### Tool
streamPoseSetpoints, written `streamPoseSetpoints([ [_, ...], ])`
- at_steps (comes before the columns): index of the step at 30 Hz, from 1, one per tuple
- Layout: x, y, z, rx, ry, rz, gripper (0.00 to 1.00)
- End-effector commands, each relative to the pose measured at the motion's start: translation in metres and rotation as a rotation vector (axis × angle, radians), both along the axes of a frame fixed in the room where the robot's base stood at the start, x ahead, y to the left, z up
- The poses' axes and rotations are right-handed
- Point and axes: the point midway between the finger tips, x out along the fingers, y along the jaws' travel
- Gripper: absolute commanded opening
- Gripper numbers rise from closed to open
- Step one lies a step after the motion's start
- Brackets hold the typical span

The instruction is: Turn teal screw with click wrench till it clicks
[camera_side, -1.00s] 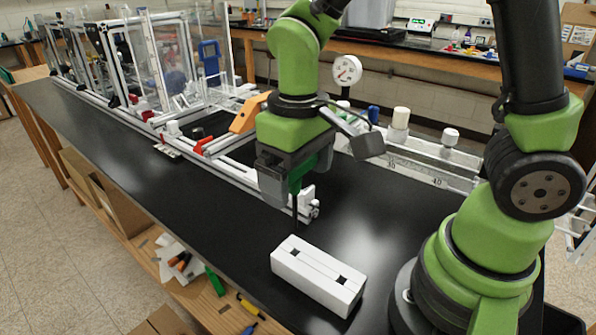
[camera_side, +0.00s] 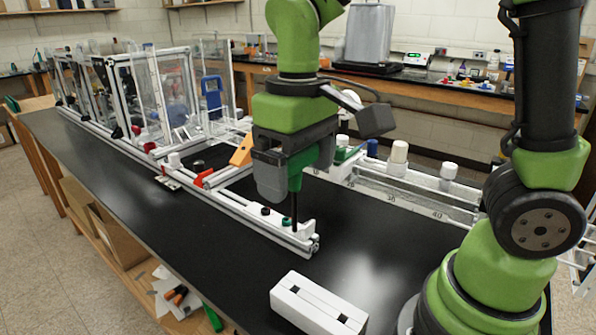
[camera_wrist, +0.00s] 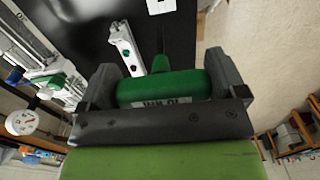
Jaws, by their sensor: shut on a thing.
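My gripper (camera_side: 284,180) is shut on the green click wrench (camera_side: 296,170), which hangs upright with its dark shaft pointing down. In the wrist view the wrench's green body (camera_wrist: 160,86) lies across between the two jaws. A white bracket (camera_side: 303,230) sits on the near end of the aluminium rail. The teal screw (camera_side: 287,222) stands on this bracket, close to the left of the wrench shaft; it also shows in the wrist view (camera_wrist: 127,53). The shaft's lower end appears in front of or at the bracket; I cannot tell whether it touches.
A white block with two square holes (camera_side: 318,305) lies on the black bench (camera_side: 215,265) nearer the camera. A dark screw (camera_side: 265,211) sits further along the bracket. A rail with white knobs (camera_side: 398,152) stands behind my gripper. Bare bench lies around the block.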

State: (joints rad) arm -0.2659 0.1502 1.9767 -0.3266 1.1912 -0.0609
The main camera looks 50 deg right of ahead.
Motion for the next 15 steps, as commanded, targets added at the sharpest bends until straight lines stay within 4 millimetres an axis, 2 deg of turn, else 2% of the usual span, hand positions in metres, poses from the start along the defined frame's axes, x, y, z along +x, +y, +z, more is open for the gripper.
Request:
streamPoseSetpoints([
  [11, 0.002, -0.001, -0.001, 0.000, 0.000, -0.010, 0.57],
  [15, 0.022, -0.012, -0.005, 0.000, 0.001, -0.151, 0.57],
])
